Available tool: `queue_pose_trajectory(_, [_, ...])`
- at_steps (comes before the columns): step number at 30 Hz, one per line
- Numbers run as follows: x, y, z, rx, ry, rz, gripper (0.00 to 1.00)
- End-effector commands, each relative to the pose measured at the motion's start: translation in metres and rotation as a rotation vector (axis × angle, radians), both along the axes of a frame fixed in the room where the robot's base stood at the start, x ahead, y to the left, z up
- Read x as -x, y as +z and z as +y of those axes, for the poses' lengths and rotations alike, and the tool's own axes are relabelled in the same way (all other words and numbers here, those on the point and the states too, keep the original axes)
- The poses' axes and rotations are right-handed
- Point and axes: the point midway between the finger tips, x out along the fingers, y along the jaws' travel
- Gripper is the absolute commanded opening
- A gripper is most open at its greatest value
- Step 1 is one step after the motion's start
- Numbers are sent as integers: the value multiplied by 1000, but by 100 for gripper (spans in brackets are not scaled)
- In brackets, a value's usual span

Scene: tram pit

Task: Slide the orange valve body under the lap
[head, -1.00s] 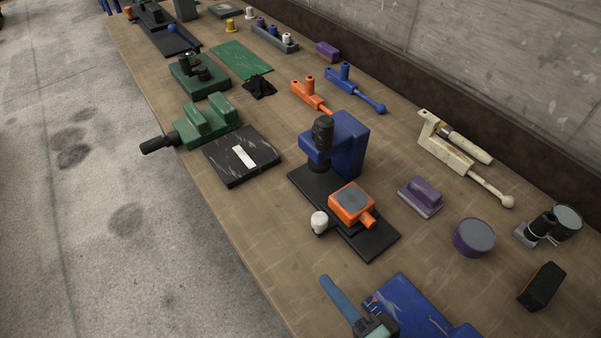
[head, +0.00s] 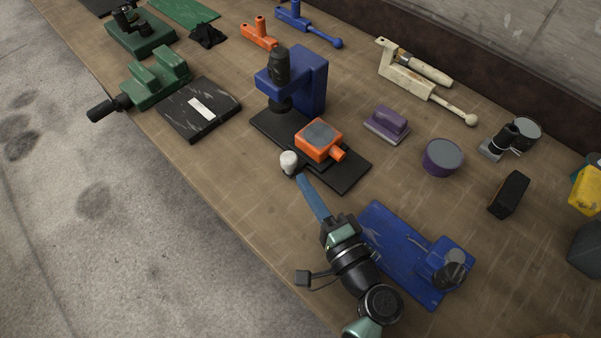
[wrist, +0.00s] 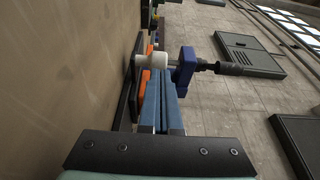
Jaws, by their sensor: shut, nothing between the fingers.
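The orange valve body (head: 319,141) has a grey top face and a short spout at its right. It sits on the near part of a black base (head: 346,176), in front of the blue press (head: 312,83) with its dark vertical lap (head: 279,70). A white knob (head: 289,161) stands at the near left side of the valve body. My gripper (head: 302,181) has long blue fingers, shut and empty, with the tips close beside the knob; contact is unclear. The wrist view shows the fingers (wrist: 164,100) pointing towards the white knob (wrist: 151,61), with the orange body (wrist: 149,85) partly hidden behind them.
A blue plate fixture (head: 395,245) lies close to the right of my wrist. A purple block (head: 387,124) and a round purple pot (head: 442,157) stand to the right. A black marbled slab (head: 199,108) lies left of the press. The near table edge runs left of my arm.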

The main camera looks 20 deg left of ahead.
Motion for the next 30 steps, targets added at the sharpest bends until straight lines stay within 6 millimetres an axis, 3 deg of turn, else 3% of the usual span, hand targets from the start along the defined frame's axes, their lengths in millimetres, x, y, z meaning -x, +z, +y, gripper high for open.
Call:
queue_pose_trajectory(6, [-13, 0, 17, 1, 1, 1, 0])
queue_pose_trajectory(20, [-16, -1, 22, 1, 2, -1, 0])
queue_pose_trajectory(23, [-21, -3, 38, 1, 7, -2, 0])
queue_pose_trajectory(30, [-43, -4, 100, 2, 8, -5, 0])
